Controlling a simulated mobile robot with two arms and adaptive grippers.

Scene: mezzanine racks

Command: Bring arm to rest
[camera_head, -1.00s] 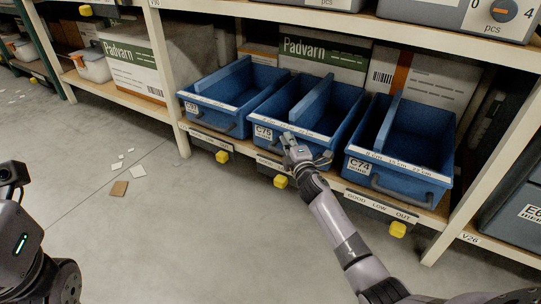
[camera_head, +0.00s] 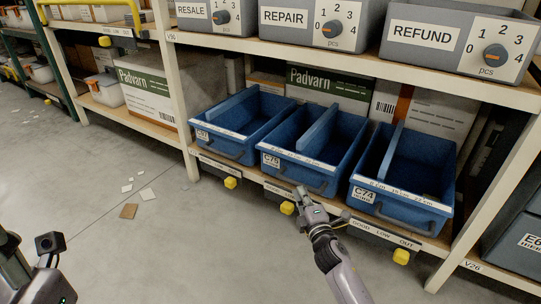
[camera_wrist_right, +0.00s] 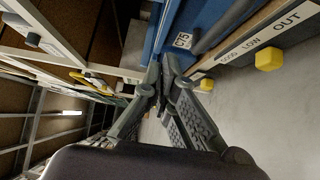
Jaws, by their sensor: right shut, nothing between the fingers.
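My right arm reaches up from the bottom right in the head view. Its gripper (camera_head: 304,196) is just in front of the shelf edge, below the middle blue bin. In the right wrist view the fingers (camera_wrist_right: 160,75) come together at their tips with nothing between them. A blue bin wall shows just beyond the tips. Part of my left arm (camera_head: 35,272) shows at the bottom left of the head view. Its gripper is out of the picture.
Three blue bins (camera_head: 317,177) stand on the lower shelf, with yellow blocks (camera_head: 287,208) along its front. Grey bins labelled RESALE, REPAIR and REFUND (camera_head: 424,34) sit above. A white post (camera_head: 180,110) is left of the blue bins. Open floor (camera_head: 170,240) lies left, with scattered paper scraps.

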